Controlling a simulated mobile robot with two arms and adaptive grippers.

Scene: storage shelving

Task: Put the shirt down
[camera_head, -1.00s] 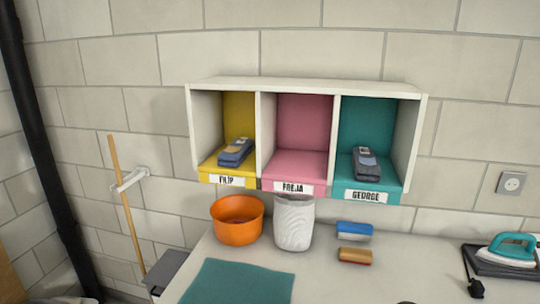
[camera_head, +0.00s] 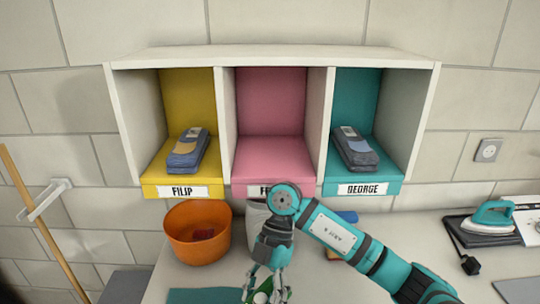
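A folded blue garment with a yellowish patch (camera_head: 184,150) lies in the yellow FILIP compartment. A folded dark grey-blue garment (camera_head: 354,148) lies in the teal GEORGE compartment. I cannot tell whether either is the task's shirt. The pink FREJA compartment (camera_head: 271,157) between them looks empty. My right gripper (camera_head: 265,295) points down at the bottom edge, below the pink compartment and over the table. Something green and white shows at its fingers, but the fingertips are cut off, so its hold is unclear. My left gripper is out of view.
An orange bowl (camera_head: 184,240) with a reddish thing inside stands left of my arm. A whitish basket (camera_head: 256,215) is mostly hidden behind it. A teal iron (camera_head: 489,217) rests at the right. A teal cloth (camera_head: 205,296) lies at the front.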

